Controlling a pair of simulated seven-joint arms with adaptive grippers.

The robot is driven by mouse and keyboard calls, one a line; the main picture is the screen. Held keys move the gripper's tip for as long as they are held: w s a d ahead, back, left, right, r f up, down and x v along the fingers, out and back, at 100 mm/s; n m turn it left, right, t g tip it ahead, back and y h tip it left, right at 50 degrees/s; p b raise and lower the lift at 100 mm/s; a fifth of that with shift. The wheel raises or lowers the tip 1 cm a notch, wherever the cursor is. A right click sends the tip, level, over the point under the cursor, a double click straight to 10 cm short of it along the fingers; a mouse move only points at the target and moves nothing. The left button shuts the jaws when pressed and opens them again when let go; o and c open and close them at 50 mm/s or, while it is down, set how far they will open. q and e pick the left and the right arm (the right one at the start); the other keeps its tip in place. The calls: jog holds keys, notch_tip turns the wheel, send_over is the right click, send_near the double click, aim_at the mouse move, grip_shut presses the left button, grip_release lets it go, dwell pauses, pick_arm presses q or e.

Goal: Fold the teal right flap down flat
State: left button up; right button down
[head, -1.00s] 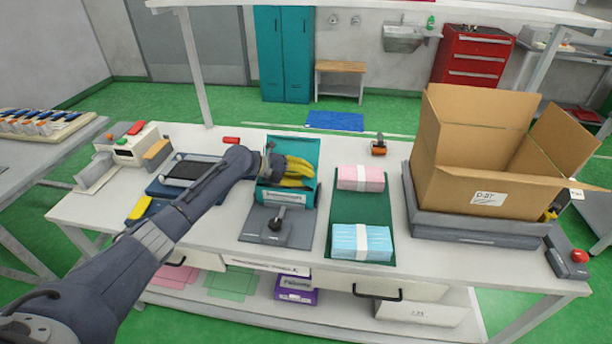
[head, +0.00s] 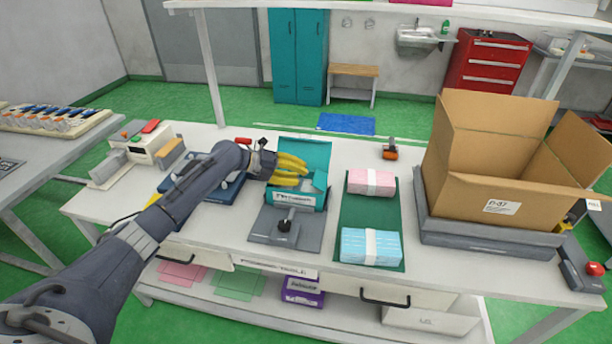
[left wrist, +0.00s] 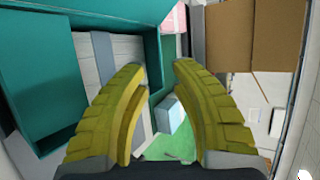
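The teal box (head: 300,198) stands on the grey fixture plate, its tall back panel (head: 312,152) upright. My left gripper (head: 307,170) has yellow fingers spread apart above the box opening, pointing right. In the left wrist view its fingertips (left wrist: 163,68) are apart with nothing clamped between them. A narrow upright teal strip (left wrist: 152,45), at the box's right side, appears between the fingertips; I cannot tell whether it is the right flap or the wall. Pale banded contents (left wrist: 112,50) lie inside the box. My right gripper is not in view.
A black-knobbed clamp (head: 285,225) stands in front of the box. Right of it, a green mat (head: 368,217) holds a pink bundle (head: 371,182) and a blue bundle (head: 371,246). A large open carton (head: 500,160) stands farther right.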

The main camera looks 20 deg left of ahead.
pick_arm(q)
jog(key=shift+s+a+r, duration=0.15)
jog(key=shift+a, duration=0.05)
